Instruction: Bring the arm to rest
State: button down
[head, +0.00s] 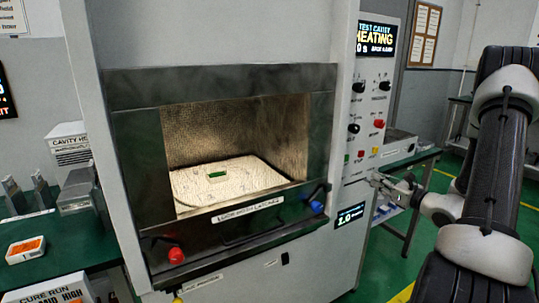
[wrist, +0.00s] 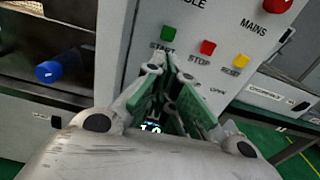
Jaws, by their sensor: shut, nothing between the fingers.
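My gripper (head: 376,181) is at the right of the head view, in front of the lower part of the control panel. In the wrist view its green-padded fingers (wrist: 172,68) are shut and empty. They point at the panel just below the green START button (wrist: 168,33) and the red STOP button (wrist: 207,47); whether they touch it I cannot tell. My dark arm stands at the right edge of the head view. The microwave cavity (head: 240,130) is lit inside. A green item (head: 216,175) lies on a pale plate (head: 262,180) there. The upper display (head: 376,38) reads "HEATING".
A red knob (head: 176,256) and a blue knob (head: 316,206) stick out from the cavity front. A yellow button (wrist: 241,60) and red MAINS knob (wrist: 277,5) are near my gripper. A green bench (head: 75,250) stands left. Green floor shows at right.

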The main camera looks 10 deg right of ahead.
jog(key=s+a+f+n+g+y, duration=0.3)
jog(key=s+a+f+n+g, duration=0.25)
jog(key=s, duration=0.25)
jog(key=s+a+r+n+g, duration=0.25)
jog(key=s+n+g, duration=0.2)
jog(key=s, duration=0.25)
jog(key=s+a+r+n+g, duration=0.2)
jog(key=s+a+n+g, duration=0.2)
jog(key=s+n, duration=0.3)
jog(key=s+d+r+n+g+h, duration=0.1)
jog(key=s+d+r+n+h, duration=0.2)
jog(key=s+r+n+h, duration=0.75)
jog(key=w+a+r+n+t+y, duration=0.1)
jog(key=a+r+n+t, duration=0.1)
jog(key=a+r+n, duration=0.2)
notch_tip(320, 180, up, 3)
jog(key=shift+f+t, duration=0.2)
jog(key=shift+t, duration=0.2)
jog(key=shift+a, duration=0.1)
dwell(3.7)
